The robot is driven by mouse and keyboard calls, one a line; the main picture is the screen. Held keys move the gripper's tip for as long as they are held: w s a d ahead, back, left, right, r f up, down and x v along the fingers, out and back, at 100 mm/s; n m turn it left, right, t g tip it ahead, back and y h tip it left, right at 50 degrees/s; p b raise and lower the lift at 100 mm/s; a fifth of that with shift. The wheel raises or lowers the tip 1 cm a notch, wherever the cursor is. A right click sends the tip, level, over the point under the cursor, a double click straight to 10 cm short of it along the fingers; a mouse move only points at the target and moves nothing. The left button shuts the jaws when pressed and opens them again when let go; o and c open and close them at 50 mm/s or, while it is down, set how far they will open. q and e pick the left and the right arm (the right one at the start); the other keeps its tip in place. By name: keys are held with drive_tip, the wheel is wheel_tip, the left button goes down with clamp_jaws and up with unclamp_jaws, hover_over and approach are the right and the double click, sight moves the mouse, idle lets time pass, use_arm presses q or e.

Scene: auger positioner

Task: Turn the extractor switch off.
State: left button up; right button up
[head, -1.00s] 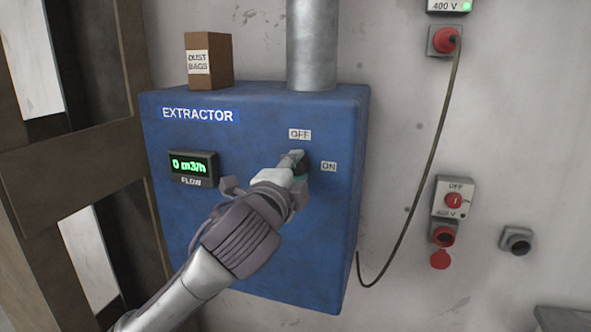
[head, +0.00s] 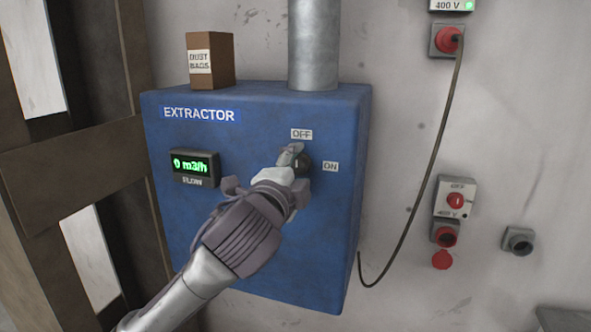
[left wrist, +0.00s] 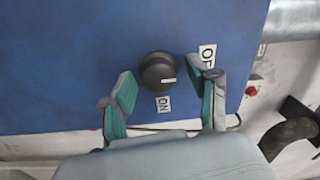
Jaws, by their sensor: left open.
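The extractor switch is a round black knob (head: 303,163) on the front of the blue extractor box (head: 270,245). In the left wrist view the knob (left wrist: 158,72) shows whole, and its white mark points right, toward the OFF label (left wrist: 207,55). The ON label (left wrist: 163,104) is below it there. My left gripper (head: 292,165) is in front of the knob and hides part of it in the head view. In the left wrist view its two fingers are spread, one on each side of the knob, with gaps. My right gripper is not in view.
The flow display (head: 194,165) reads 0 m3/h. A dust bags box (head: 221,62) and a grey pipe (head: 313,45) are on top of the extractor. A cable (head: 431,165) hangs at right from a red plug (head: 449,40). A wall switch (head: 455,201) is at right.

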use_arm(q)
drive_tip(key=v, duration=1.2)
drive_tip(key=shift+f, duration=0.15)
